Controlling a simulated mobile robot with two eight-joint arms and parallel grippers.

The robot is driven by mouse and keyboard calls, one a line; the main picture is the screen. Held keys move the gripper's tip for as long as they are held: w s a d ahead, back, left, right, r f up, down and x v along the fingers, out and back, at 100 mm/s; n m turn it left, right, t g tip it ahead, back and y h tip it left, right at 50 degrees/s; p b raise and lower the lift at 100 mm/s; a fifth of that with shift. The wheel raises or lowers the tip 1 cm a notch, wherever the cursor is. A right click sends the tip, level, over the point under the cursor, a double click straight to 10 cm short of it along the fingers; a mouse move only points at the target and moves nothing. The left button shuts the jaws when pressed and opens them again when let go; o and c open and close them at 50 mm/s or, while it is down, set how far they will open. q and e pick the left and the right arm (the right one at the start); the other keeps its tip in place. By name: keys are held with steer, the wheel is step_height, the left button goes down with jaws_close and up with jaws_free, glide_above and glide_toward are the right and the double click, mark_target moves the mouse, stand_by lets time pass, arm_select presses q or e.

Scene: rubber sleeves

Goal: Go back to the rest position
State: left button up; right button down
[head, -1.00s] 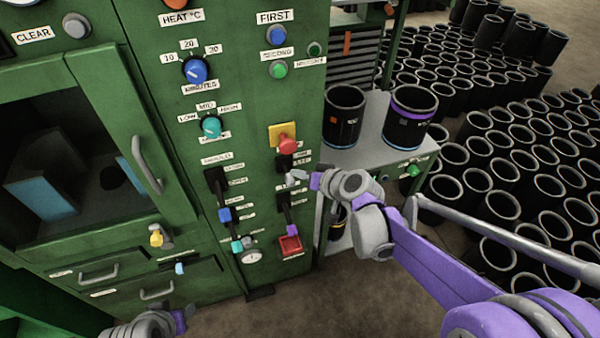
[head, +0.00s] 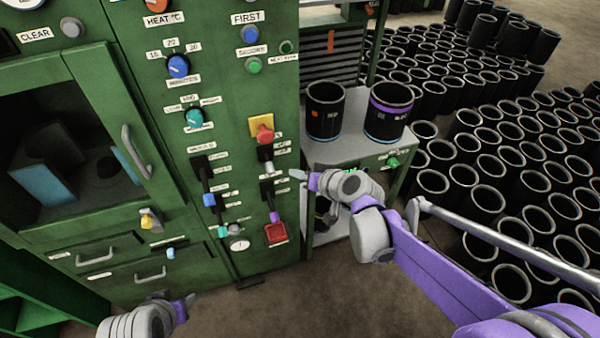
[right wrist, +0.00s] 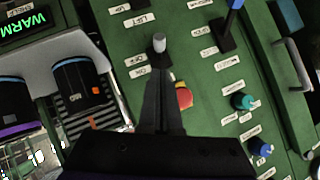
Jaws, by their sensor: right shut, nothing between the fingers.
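My right gripper (head: 298,175) is in front of the right edge of the green machine panel (head: 235,130), beside a grey-tipped lever (head: 267,167). In the right wrist view its dark fingers (right wrist: 163,95) are together with nothing between them. The lever's grey knob (right wrist: 159,43) shows just beyond the fingertips there, and I cannot judge the gap. My left gripper (head: 188,304) is low at the bottom left, in front of the machine's lower part. Its fingers are too small to tell open from shut.
A red mushroom button (head: 264,133) and a red tray-like switch (head: 277,233) are on the panel. Two black sleeves (head: 325,110) (head: 385,115) stand on a grey side table (head: 350,152). Many sleeves stand on the floor at right. Bare floor (head: 320,290) lies in front.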

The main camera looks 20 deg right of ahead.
steer(key=shift+w+a, duration=0.15)
steer(key=s+d+f+g+h, duration=0.1)
steer(key=s+f+g+h, duration=0.1)
steer(key=s, duration=0.9)
steer(key=s+d+f+n+g+h, duration=0.1)
steer(key=s+f+g+h, duration=0.1)
steer(key=s, duration=1)
steer(key=shift+d+f+g+h, duration=0.4)
steer(key=shift+f+g, duration=0.05)
steer(key=shift+g, duration=0.15)
steer(key=shift+w, duration=0.1)
